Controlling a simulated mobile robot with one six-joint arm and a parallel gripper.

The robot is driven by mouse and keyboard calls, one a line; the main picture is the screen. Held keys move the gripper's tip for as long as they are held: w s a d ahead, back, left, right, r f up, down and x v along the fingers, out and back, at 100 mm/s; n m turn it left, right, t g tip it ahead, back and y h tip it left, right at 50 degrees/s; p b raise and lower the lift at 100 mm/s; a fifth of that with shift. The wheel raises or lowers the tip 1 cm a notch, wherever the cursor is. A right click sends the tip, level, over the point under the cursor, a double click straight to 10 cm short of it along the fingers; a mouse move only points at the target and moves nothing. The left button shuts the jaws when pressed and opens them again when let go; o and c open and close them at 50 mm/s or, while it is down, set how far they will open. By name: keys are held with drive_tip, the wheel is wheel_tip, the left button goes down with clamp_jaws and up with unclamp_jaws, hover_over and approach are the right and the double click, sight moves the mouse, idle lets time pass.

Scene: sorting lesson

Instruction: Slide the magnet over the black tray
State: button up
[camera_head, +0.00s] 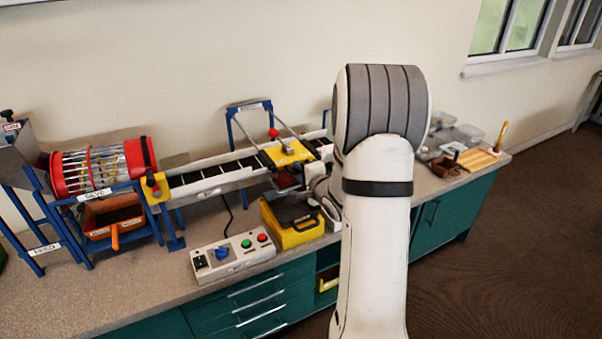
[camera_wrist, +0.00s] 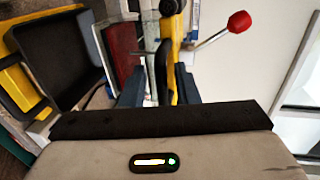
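The magnet carriage (camera_head: 289,153) is a yellow block with a red knob, on grey rails over the belt. In the wrist view, a yellow part (camera_wrist: 171,28) with a black handle (camera_wrist: 166,75) stands at my gripper, and a red knob (camera_wrist: 238,22) sticks out to the right. My gripper (camera_wrist: 158,92) has its two dark fingers apart, one on each side of the black handle. The handle is close to the right finger; a gap shows at the left one. The black tray (camera_wrist: 52,62) is at the left in the wrist view; in the head view it (camera_head: 291,214) sits in a yellow holder.
A control box (camera_head: 233,254) with a blue knob stands in front of the conveyor (camera_head: 213,178). A red drum sieve (camera_head: 100,168) is at left. Clear boxes (camera_head: 462,135) stand at the right.

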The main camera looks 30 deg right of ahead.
drive_tip(key=v, duration=0.7)
drive_tip(key=shift+s, duration=0.35)
